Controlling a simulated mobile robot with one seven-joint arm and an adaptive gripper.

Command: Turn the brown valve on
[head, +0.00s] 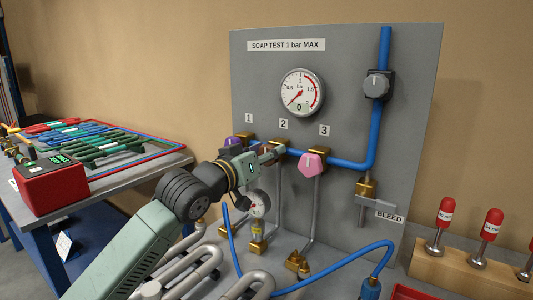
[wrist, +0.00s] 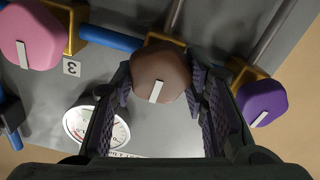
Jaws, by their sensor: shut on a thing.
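The brown valve knob (wrist: 161,74) sits between the two fingers of my gripper (wrist: 163,98) in the wrist view. The fingers are shut on it, one on each side. Its white pointer mark faces the camera and is slightly tilted. In the head view my gripper (head: 270,153) is at the panel under label 2, and its fingers and wrist mostly hide the brown knob.
The pink valve (head: 313,163) is close on the right and the purple valve (head: 234,142) close on the left. A large gauge (head: 302,92) is above, a small gauge (head: 258,204) below. Grey coil pipes (head: 190,255) stand beneath my arm.

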